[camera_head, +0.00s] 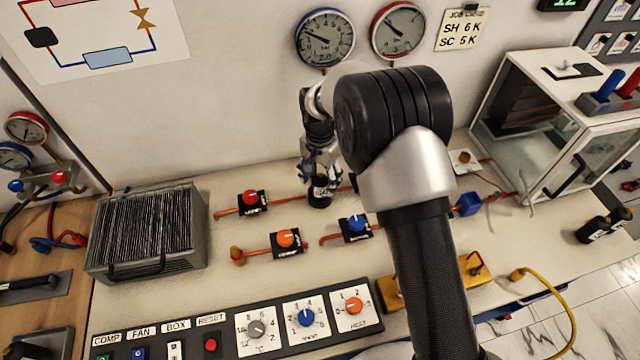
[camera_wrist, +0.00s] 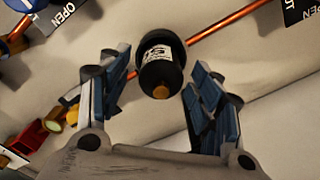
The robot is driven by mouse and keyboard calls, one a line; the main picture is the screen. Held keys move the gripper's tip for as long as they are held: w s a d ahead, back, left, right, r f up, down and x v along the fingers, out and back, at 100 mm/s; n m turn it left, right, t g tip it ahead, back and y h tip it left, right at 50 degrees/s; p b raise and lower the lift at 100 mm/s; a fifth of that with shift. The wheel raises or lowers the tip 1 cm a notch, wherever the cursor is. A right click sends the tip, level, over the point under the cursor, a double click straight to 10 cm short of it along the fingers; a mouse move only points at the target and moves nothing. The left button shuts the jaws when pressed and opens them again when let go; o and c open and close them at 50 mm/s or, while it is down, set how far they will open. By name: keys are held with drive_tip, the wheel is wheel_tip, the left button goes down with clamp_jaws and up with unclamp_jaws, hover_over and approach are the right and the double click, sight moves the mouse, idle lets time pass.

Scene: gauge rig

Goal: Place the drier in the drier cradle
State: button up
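A black cylinder with a white label and a copper-coloured end, which looks like the drier (camera_wrist: 160,62), is in the upper middle of the wrist view. It shows in the head view (camera_head: 320,194) just below my gripper (camera_head: 321,172), in line with a copper pipe. In the wrist view my gripper (camera_wrist: 157,76) is open, with a finger on each side of the cylinder and gaps between. A yellow block with copper stubs (camera_head: 476,272), partly hidden behind my arm, may be the cradle; I cannot tell for sure.
Valves with red (camera_head: 250,198), orange (camera_head: 287,239) and blue (camera_head: 356,223) knobs sit close by on the bench. A finned coil (camera_head: 148,232) stands left and a glass-sided box (camera_head: 555,120) right. A control panel runs along the front.

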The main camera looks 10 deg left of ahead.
wheel_tip(320, 180, up, 9)
drive_tip(key=shift+w+f+p, duration=0.1)
drive_tip(key=shift+f+p, duration=0.1)
drive_tip(key=shift+p, duration=0.7)
drive_tip(key=s+d+r+n+t, duration=0.1)
drive_tip(key=s+d+r, duration=0.4)
drive_tip(key=d+r, duration=0.4)
drive_tip(key=s+d+r+n+t, duration=0.1)
drive_tip(key=s+d+r, duration=0.5)
drive_tip(key=r, duration=0.4)
drive_tip(key=s+d+n+t, duration=0.1)
drive_tip(key=s+d, duration=0.4)
drive_tip(key=s, duration=0.4)
drive_tip(key=s+d+r+t, duration=0.1)
drive_tip(key=s+d, duration=0.5)
drive_tip(key=s, duration=0.4)
drive_tip(key=shift+n+t, duration=0.3)
drive_tip(key=shift+n, duration=0.1)
